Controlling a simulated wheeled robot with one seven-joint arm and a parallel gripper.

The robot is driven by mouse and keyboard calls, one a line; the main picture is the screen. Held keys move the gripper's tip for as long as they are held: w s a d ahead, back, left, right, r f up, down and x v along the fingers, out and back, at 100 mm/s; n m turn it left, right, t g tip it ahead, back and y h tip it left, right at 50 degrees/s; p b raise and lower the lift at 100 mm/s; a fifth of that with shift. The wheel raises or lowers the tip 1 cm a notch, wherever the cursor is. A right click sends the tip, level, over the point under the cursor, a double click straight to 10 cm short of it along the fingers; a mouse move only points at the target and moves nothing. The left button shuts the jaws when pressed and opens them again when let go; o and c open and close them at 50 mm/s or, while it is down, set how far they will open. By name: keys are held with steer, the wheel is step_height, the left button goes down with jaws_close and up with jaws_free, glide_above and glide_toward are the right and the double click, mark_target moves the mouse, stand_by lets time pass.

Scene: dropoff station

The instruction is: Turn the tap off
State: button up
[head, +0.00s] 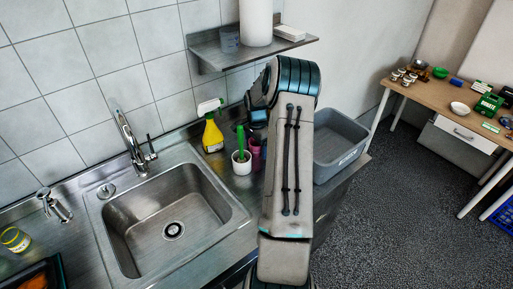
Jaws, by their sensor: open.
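A chrome tap (127,138) stands at the back edge of the steel sink (228,213), at the left in the head view. Its tall spout leans up and to the left. A small side lever (151,149) sticks up at the right of its base. I cannot make out any water stream against the basin. My arm rises through the middle of the view, to the right of the sink and apart from the tap. The jaws of my gripper do not show; the bent arm hides that end.
A yellow spray bottle (212,135) and a white cup with a green brush (241,163) stand right of the tap. A grey tub (338,148) sits behind my arm. A wall shelf (210,55) overhangs the counter. A short chrome fixture (55,207) stands left of the sink.

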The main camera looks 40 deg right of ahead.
steer(key=c, duration=1.1)
steer(key=shift+r, duration=0.1)
steer(key=shift+r+b, duration=1.3)
steer(key=shift+r, duration=2.05)
steer(key=s+b, duration=0.5)
steer(key=s, duration=1.3)
steer(key=shift+b, duration=0.35)
